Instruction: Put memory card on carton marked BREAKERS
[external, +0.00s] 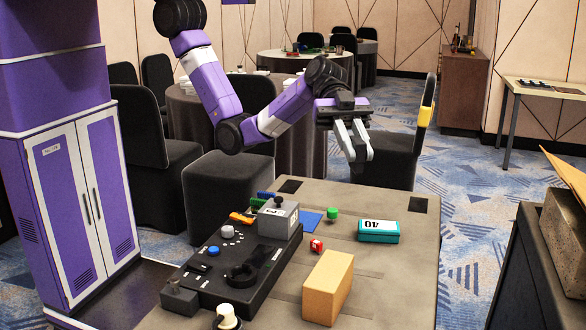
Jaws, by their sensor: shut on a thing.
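My gripper (359,156) is in the air above the far right part of the table (395,270). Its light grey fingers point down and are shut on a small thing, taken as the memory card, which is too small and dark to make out. No carton in view has a readable BREAKERS mark. A plain tan carton (328,287) stands at the near middle of the table. A teal box (379,231) with a white label lies farther back on the right, below my gripper. A grey box (278,219) with a label sits at the far end of the black console.
A black control console (240,268) with knobs fills the table's left side. A small red cube (316,245), a green-topped knob (332,214) and a blue flat piece (309,219) lie between the boxes. Black chairs stand behind.

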